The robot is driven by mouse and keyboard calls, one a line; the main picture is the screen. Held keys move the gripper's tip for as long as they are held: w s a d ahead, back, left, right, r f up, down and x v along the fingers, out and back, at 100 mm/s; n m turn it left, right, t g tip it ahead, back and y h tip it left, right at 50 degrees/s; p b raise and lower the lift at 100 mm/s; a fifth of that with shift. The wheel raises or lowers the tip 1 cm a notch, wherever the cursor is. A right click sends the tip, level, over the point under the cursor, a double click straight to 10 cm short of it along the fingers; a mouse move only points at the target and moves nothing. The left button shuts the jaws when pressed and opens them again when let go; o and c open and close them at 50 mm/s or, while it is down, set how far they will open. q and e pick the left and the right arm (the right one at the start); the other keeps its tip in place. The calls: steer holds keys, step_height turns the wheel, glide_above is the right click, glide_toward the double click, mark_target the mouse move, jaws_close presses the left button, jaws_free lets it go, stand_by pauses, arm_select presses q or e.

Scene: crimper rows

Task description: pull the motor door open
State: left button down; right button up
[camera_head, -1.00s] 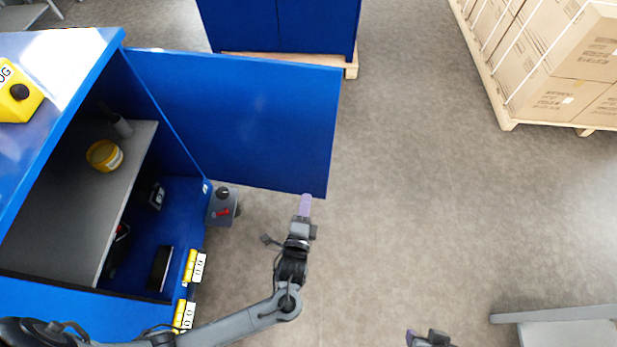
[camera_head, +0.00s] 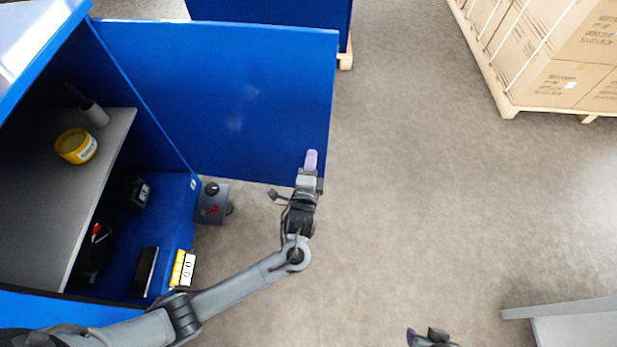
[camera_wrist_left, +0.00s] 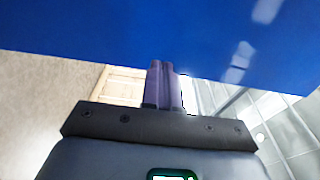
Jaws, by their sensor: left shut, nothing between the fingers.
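The blue motor door (camera_head: 215,95) stands swung wide open from the blue cabinet, hinged at its left edge in the head view. My left gripper (camera_head: 311,160) is shut and empty, with its purple fingertips at the door's lower right corner. In the left wrist view the shut fingers (camera_wrist_left: 163,84) overlap the edge of the blue door panel (camera_wrist_left: 130,35); whether they touch it I cannot tell. My right gripper (camera_head: 430,338) shows only in part at the bottom edge of the head view, and its finger state is unclear.
The open cabinet has a grey shelf (camera_head: 50,190) with a yellow tub (camera_head: 76,146). A small grey box with a red mark (camera_head: 213,204) sits beside the cabinet. Boxes on a pallet (camera_head: 550,85) stand at upper right. The middle floor is clear.

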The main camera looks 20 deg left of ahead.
mark_target(315, 138)
arm_select(q)
steer(key=b+x, duration=0.1)
steer(key=x, duration=0.2)
steer(key=shift+w+f+b, duration=0.1)
steer(key=shift+w+b, duration=0.2)
steer(key=shift+b, duration=0.05)
steer(key=shift+w+a, duration=0.25)
steer(key=shift+w, duration=0.3)
arm_select(e)
step_height(315, 138, down, 3)
steer(key=shift+a+r, duration=0.1)
